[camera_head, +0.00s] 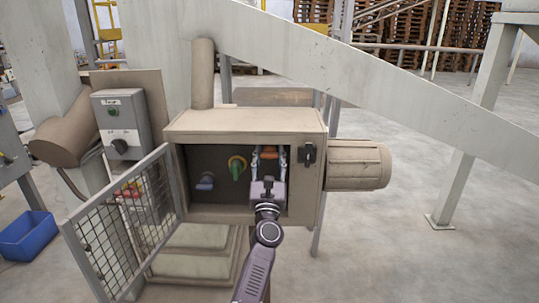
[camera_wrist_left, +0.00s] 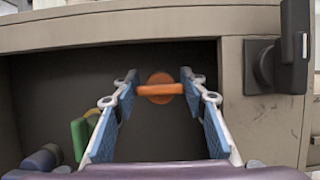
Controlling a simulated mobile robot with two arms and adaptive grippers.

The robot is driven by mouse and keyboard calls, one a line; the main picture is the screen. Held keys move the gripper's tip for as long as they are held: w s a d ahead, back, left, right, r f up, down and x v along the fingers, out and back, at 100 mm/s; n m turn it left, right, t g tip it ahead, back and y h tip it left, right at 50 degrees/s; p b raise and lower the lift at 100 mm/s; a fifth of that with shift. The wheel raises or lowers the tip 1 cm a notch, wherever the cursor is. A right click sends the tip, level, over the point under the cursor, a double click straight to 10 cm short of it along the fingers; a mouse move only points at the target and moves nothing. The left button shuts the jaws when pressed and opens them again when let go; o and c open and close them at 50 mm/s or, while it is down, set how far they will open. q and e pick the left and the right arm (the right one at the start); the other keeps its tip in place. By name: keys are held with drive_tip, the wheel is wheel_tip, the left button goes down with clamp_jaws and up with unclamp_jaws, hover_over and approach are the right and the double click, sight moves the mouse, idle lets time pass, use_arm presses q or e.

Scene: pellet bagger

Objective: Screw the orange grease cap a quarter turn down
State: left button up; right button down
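The orange grease cap (camera_head: 269,153) sits on the dark back panel inside the open beige box (camera_head: 243,121), at its right side. In the left wrist view the cap (camera_wrist_left: 160,88) is round, with a crossbar lying about level. My left gripper (camera_head: 268,158) reaches into the box with its fingers apart, one on each side of the cap. In the left wrist view the fingertips of the gripper (camera_wrist_left: 159,80) are close to the ends of the crossbar. I cannot tell whether they touch it. My right gripper is not in view.
A green knob (camera_head: 237,169) with an orange ring and a bluish-purple knob (camera_head: 205,181) are left of the cap. A black latch (camera_head: 308,154) is on the right frame. The mesh door (camera_head: 121,232) stands open at left. A motor (camera_head: 357,165) sticks out right.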

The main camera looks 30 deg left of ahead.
use_arm(q)
drive_tip(key=c, duration=0.4)
drive_tip(key=m+h, duration=0.1)
drive_tip(key=m, duration=0.1)
drive_tip(key=m+h+p, duration=0.1)
drive_tip(key=m, duration=0.2)
drive_tip(key=shift+r+t+h, duration=0.1)
drive_tip(key=shift+t+h, duration=0.2)
drive_tip(key=shift+t, duration=0.1)
drive_tip(key=m+h+p, duration=0.2)
drive_tip(key=m, duration=0.3)
drive_tip(key=shift+d, duration=0.1)
drive_tip(key=m+h+p, duration=0.1)
drive_tip(key=m+p, duration=0.1)
drive_tip(key=shift+m+h, duration=0.3)
drive_tip(key=shift+m, duration=0.1)
drive_tip(key=m+h+p, duration=0.1)
drive_tip(key=m+p, duration=0.1)
drive_tip(key=m+h+p, duration=0.1)
drive_tip(key=m+p, duration=0.1)
drive_tip(key=m, duration=0.1)
drive_tip(key=shift+w+d+g, duration=0.1)
drive_tip(key=shift+g, duration=0.3)
drive_tip(key=shift+f+m+g+p, duration=0.15)
drive_tip(key=shift+m+g+p, duration=0.1)
drive_tip(key=shift+m+p, duration=0.55)
drive_tip(key=shift+f+m+g+p, duration=0.15)
drive_tip(key=shift+m+g+p, duration=0.1)
drive_tip(key=shift+m+p, duration=0.55)
